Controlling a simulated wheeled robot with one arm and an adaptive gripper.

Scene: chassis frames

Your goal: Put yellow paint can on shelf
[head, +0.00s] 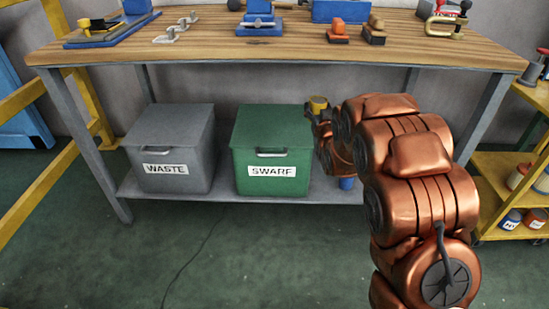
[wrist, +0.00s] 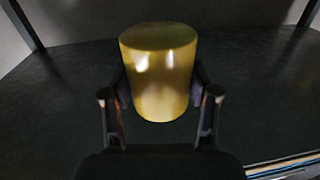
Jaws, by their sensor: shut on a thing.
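The yellow paint can (head: 318,103) is a small cylinder beside the green bin, below the bench top. In the wrist view the yellow can (wrist: 158,75) sits between the two dark fingers of my gripper (wrist: 160,92). My gripper (head: 320,116) is shut on it, and my copper arm hides part of the gripper in the head view. The can looks upright relative to the bench. The grey lower shelf (head: 300,196) of the bench runs beneath the bins. A yellow shelf unit (head: 490,165) stands at the right edge, holding several cans.
A grey WASTE bin (head: 176,140) and a green SWARF bin (head: 270,135) stand on the lower shelf. A small blue object (head: 346,183) shows beside my arm. The wooden bench top (head: 220,50) overhangs them and carries several tools. The front floor is clear apart from a thin dark line.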

